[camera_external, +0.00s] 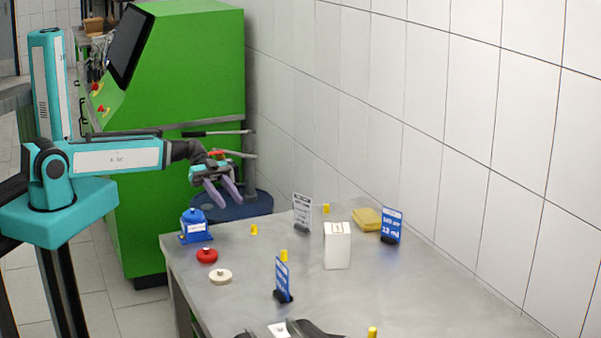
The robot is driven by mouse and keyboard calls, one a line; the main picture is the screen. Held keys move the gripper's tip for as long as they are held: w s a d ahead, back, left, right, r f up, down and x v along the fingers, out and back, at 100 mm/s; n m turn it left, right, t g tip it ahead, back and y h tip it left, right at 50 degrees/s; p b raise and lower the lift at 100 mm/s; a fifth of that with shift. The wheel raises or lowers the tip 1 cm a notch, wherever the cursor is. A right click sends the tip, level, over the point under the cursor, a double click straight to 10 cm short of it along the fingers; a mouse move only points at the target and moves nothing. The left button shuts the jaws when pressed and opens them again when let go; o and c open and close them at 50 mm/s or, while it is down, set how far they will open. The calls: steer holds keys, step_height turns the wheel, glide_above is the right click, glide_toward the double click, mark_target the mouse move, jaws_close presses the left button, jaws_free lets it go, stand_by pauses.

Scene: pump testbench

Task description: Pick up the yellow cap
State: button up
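Several small yellow pieces stand on the steel table (380,290), and I cannot tell which one is the yellow cap. One yellow piece (254,230) is near the table's left side, to the right of the blue pump. Another yellow piece (284,255) is behind a blue sign. A third yellow piece (326,209) is at the back near the wall. One more yellow piece (372,333) is cut off at the bottom edge. My gripper (230,201) has purple fingers spread apart with nothing between them.
A blue pump (195,227), a red disc (207,256) and a cream disc (220,277) are at the left. A white box (337,246), a yellow sponge-like block (367,219) and upright signs (282,278) stand farther right. Table space at the right is clear.

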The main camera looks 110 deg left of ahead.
steer(key=a, duration=0.1)
steer(key=s+a+y, duration=0.1)
steer(key=a+f, duration=0.1)
steer(key=shift+s+a+y, duration=0.1)
steer(key=shift+s+y, duration=0.2)
steer(key=shift+s, duration=0.05)
steer(key=shift+w+f, duration=0.1)
steer(key=b, duration=0.4)
glide_toward(253, 225)
steer(key=x, duration=0.5)
steer(key=shift+f, duration=0.15)
steer(key=shift+t, duration=0.3)
steer(key=shift+p, duration=0.3)
steer(key=shift+p+x, duration=1.15)
steer(key=shift+x, duration=0.25)
steer(key=shift+p+x, duration=0.45)
steer(key=shift+x, duration=0.75)
